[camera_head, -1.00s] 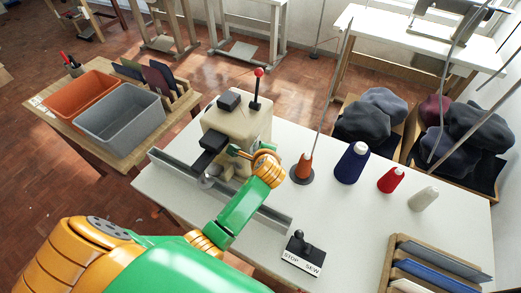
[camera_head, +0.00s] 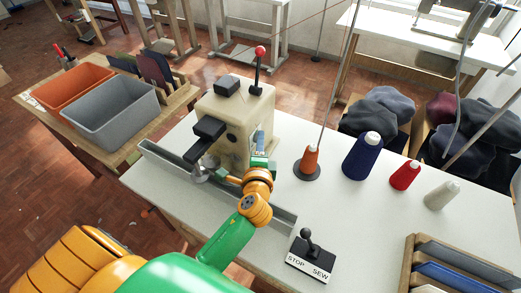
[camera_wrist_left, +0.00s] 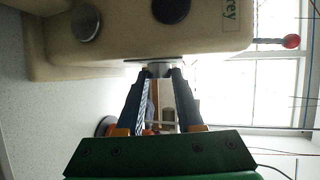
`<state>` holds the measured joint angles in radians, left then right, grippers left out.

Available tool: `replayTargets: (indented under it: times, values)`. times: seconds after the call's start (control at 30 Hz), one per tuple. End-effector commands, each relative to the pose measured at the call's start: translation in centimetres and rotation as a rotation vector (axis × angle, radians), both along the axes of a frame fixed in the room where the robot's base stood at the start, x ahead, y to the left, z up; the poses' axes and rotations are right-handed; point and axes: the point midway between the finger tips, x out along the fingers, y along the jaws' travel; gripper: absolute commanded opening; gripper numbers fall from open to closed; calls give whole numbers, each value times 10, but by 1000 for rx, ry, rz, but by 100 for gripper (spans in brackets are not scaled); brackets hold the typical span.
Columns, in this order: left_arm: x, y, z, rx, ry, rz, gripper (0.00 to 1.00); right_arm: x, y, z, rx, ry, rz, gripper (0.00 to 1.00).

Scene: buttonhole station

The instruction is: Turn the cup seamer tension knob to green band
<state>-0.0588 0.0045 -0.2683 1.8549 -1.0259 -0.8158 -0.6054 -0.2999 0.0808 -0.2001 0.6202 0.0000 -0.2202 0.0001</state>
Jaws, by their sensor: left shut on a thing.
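The cup seamer (camera_head: 218,113) is a cream machine on the white table, with a red-tipped lever on top. In the left wrist view its cream body (camera_wrist_left: 205,35) fills the top. My left gripper (camera_head: 260,142) is at the seamer's right side in the head view. In the left wrist view the two dark fingers of the left gripper (camera_wrist_left: 160,74) are shut on a small grey metallic knob (camera_wrist_left: 160,68) on the body. The knob is hidden in the head view. I see no green band on it. My right gripper is not in view.
A low grey rail (camera_head: 150,152) runs along the seamer's front. An orange thread cone (camera_head: 310,161) stands close to the right of my gripper, with blue, red and white cones beyond. The stop/sew lever box (camera_head: 310,258) is at the front. Free tabletop lies between.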

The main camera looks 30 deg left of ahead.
Motion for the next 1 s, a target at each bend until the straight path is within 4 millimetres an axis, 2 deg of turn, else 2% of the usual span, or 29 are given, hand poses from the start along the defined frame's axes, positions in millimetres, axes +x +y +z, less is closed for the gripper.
replayTargets:
  times: [0.1,0.57,0.6,0.7,1.0]
  values:
    - [0,0,-4,-3,-21,1,0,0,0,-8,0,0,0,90]
    - [0,0,-1,-3,-35,2,0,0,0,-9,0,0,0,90]
    - [0,0,-1,-3,-35,2,41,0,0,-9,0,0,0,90]
    - [0,0,-1,-3,-35,1,66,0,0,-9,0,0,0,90]
    - [-3,-1,-1,-2,-35,0,66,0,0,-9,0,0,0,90]
